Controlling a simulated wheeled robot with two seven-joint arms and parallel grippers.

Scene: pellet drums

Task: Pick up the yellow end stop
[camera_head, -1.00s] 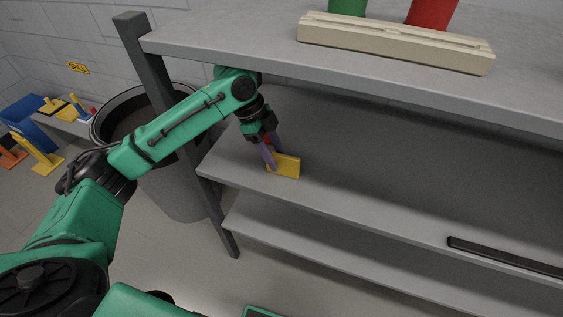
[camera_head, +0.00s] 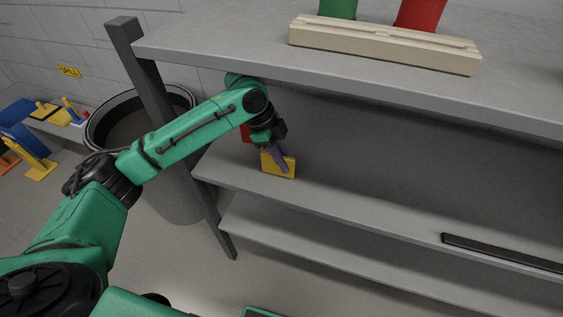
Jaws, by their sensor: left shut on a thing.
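The yellow end stop (camera_head: 283,170) is a small flat block at the left part of the middle shelf, near its front edge. My left gripper (camera_head: 276,154) reaches in under the top shelf and is shut on it, with the purple-grey fingers against its upper part. The block is tilted a little. I cannot tell whether its lower edge touches the shelf. A bit of red shows behind the gripper, mostly hidden. My right gripper is not in view.
The middle shelf (camera_head: 400,200) is clear to the right. A grey post (camera_head: 150,80) and a large bin (camera_head: 178,195) stand at left. A black bar (camera_head: 500,252) lies at lower right.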

